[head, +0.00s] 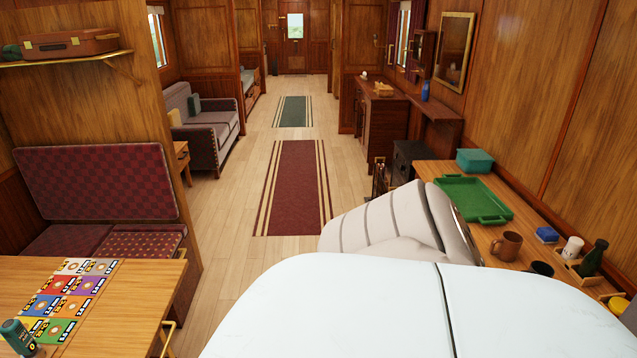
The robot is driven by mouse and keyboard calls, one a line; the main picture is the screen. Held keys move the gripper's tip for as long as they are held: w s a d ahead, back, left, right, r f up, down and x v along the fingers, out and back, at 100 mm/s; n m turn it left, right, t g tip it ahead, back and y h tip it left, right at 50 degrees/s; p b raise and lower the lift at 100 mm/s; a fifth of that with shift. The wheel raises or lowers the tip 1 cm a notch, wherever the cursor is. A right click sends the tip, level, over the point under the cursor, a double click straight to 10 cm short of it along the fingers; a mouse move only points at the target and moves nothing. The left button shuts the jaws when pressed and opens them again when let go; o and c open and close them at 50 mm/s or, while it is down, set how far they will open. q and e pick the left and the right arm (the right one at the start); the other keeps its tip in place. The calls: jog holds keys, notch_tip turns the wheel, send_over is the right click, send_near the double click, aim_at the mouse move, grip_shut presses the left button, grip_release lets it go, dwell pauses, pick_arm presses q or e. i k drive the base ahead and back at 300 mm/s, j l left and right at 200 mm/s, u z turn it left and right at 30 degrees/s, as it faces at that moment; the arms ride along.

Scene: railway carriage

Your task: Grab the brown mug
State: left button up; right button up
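The brown mug (508,245) stands upright on the wooden counter (545,262) along the right wall. Its handle points to the left. It sits in front of the green tray and to the left of a blue block. A pale padded part of my own body covers the area left of the counter. Neither of my grippers can be seen, so what they hold is hidden.
Near the mug are a green tray (473,198), a teal box (474,161), a blue block (546,234), a dark cup (541,269), a white cup (573,247) and a dark green bottle (593,258). A table (120,325) stands left. The carpeted aisle (297,190) is clear.

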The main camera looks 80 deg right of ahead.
aim_at(504, 247)
jog(key=z, duration=3.85)
